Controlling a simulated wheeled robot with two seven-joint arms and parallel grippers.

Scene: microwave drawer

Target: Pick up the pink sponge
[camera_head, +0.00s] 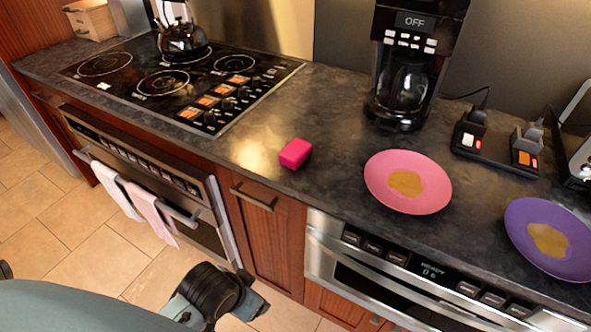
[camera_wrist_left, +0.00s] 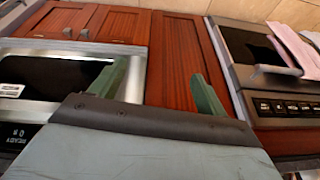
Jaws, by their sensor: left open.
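The pink sponge (camera_head: 295,153) is a small bright block on the dark countertop (camera_head: 250,180), between the cooktop and the pink plate, near the counter's front edge. My left arm comes in from the lower left in the head view, below counter height and in front of the cabinets. Its gripper fingers are not clear in that view. In the left wrist view my left gripper (camera_wrist_left: 160,90) has two green fingers spread wide apart with nothing between them. The sponge does not show in the left wrist view. My right gripper is in neither view.
A pink plate (camera_head: 408,182) and a purple plate (camera_head: 552,238), each with a brown patch, lie right of the sponge. A coffee maker (camera_head: 405,65) stands behind. The cooktop (camera_head: 185,80) with a kettle (camera_head: 182,38) is left. Towels (camera_head: 150,207) hang on the oven below.

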